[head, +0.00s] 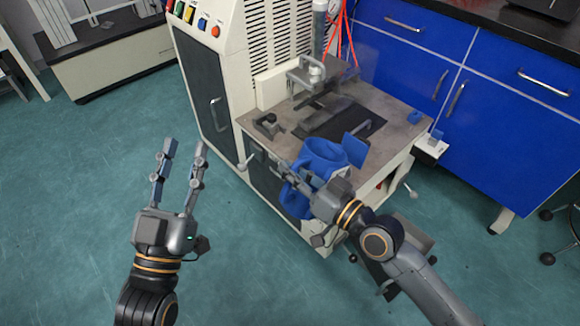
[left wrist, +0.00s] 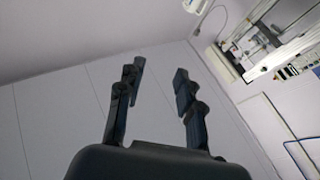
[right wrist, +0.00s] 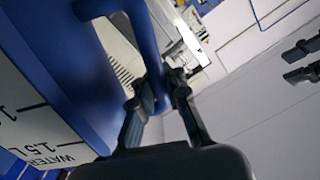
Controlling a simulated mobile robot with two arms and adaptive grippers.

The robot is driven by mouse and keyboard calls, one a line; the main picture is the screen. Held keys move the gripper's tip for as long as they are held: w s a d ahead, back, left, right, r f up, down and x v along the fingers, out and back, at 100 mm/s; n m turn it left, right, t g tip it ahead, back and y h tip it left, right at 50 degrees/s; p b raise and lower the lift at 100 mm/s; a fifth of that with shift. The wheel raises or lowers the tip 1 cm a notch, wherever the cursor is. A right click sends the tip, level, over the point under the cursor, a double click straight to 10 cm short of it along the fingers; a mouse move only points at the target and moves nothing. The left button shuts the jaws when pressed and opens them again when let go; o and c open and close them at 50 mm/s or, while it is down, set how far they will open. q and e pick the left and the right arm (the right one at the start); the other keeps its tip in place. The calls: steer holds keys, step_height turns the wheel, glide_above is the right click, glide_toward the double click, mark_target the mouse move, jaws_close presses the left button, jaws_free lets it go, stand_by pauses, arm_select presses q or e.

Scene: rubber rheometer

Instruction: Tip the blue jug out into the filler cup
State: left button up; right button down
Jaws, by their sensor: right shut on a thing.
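The blue jug (head: 325,152) is held in front of the machine's grey worktop, near its front edge. There a white panel (right wrist: 30,118) marked WATER and 1.5 L shows on the jug. A flat blue piece (head: 355,148) stands out at the jug's right; I cannot tell if it is part of it. I cannot clearly identify the filler cup. My left gripper (head: 183,146) is open and empty over the floor, left of the machine.
The worktop (head: 385,115) carries a metal press (head: 320,85). Blue cabinets (head: 500,120) stand at the right.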

steer(key=shift+w+d+r, duration=0.1)
steer(key=shift+r, duration=0.3)
arm_select(q)
steer(key=shift+w+f+g, duration=0.2)
steer(key=shift+f+g, duration=0.1)
steer(key=shift+f, duration=0.1)
arm_select(e)
steer(key=shift+m, duration=0.3)
arm_select(q)
steer(key=shift+w+f+p, duration=0.1)
steer(key=shift+f+p, duration=0.05)
steer(key=shift+p, duration=0.15)
arm_select(e)
steer(key=shift+w+d+m+p, duration=0.1)
steer(key=shift+w+m+p, duration=0.05)
steer(key=shift+m+p, duration=0.55)
arm_select(q)
steer(key=f+g, duration=0.1)
steer(key=f, duration=0.1)
steer(key=f+g+y, duration=0.1)
steer(key=w+f+g, duration=0.1)
steer(key=f, duration=0.1)
steer(key=shift+a+f+g, duration=0.25)
steer(key=shift+f+g, duration=0.05)
steer(key=shift+f+y, duration=0.1)
steer(key=shift+y, duration=0.2)
